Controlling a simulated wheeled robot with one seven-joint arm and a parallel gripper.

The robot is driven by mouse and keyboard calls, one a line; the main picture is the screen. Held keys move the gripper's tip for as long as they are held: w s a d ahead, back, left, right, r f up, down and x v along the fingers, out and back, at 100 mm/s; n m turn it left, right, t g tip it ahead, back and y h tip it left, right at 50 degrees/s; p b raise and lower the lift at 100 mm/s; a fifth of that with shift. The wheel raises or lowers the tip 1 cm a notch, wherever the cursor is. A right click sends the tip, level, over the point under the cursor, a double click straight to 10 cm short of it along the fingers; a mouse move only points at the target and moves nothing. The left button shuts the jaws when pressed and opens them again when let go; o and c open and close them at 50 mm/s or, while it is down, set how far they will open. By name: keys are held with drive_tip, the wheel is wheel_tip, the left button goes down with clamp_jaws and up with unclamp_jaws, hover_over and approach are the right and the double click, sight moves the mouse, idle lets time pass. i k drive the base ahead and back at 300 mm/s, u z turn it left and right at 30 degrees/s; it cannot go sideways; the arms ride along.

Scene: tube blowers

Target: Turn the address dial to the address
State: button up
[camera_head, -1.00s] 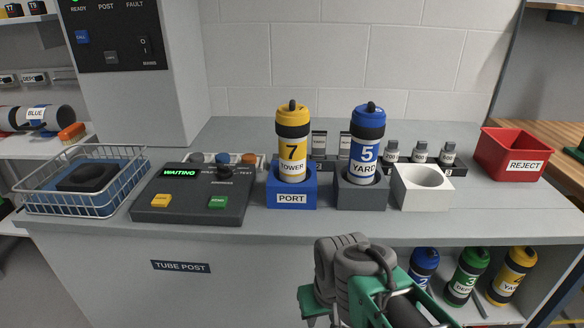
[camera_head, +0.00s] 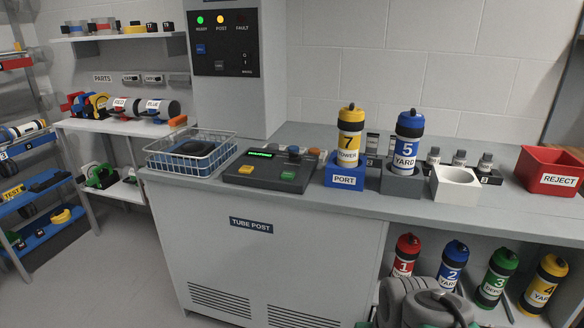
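The dark grey control console (camera_head: 262,182) stands on the tube post counter, with a lit green display (camera_head: 262,154), a yellow button (camera_head: 246,170) and a green button (camera_head: 288,175). A small dark knob (camera_head: 294,158) is at the console's back right, right of the display; it may be the address dial. Its pointer and markings are too small to read. A yellow tube marked 7 TOWER (camera_head: 349,137) stands upright in the blue PORT holder (camera_head: 343,179). A blue tube marked 5 YARD (camera_head: 407,145) stands in a grey holder (camera_head: 402,185). My gripper's fingers are not in view; only grey arm parts show at the bottom.
A wire basket (camera_head: 190,166) with a dark item stands left of the console. An empty white holder (camera_head: 455,186) and a red REJECT bin (camera_head: 549,174) are to the right. Several tubes stand below the counter. Open floor (camera_head: 125,260) lies front left.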

sight(293, 157)
drive_tip(key=u, duration=0.2)
drive_tip(key=k, duration=0.15)
drive_tip(key=z, duration=0.15)
drive_tip(key=i, duration=0.9)
drive_tip(key=u, duration=1.35)
drive_tip(key=i, duration=0.75)
drive_tip(key=u, duration=0.8)
